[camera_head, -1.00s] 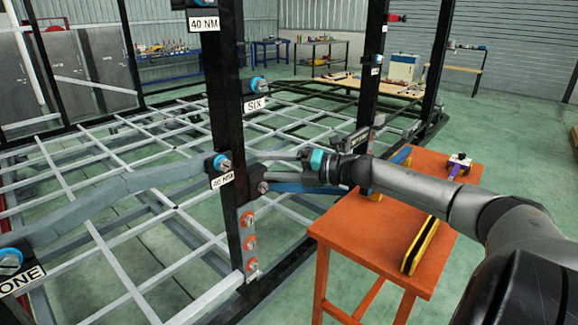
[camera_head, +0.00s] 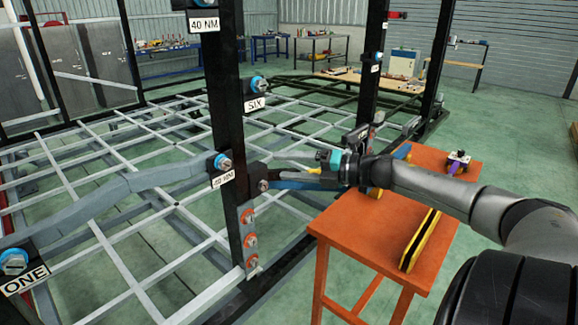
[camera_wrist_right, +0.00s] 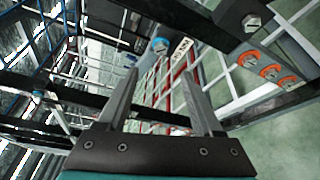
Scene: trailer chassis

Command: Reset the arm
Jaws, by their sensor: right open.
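My right arm comes in from the right in the head view. Its gripper (camera_head: 288,171) points left towards the black upright post (camera_head: 228,130) of the chassis, in front of the orange table. In the right wrist view the two fingers of the right gripper (camera_wrist_right: 158,92) are spread apart with nothing between them. My left gripper is not in view.
An orange table (camera_head: 372,225) stands at the right with a yellow-and-black tool (camera_head: 420,240) and a purple-handled tool (camera_head: 457,162) on it. The chassis grid (camera_head: 110,200) fills the left. Labelled bolts sit on the posts and the grey beam (camera_head: 120,195).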

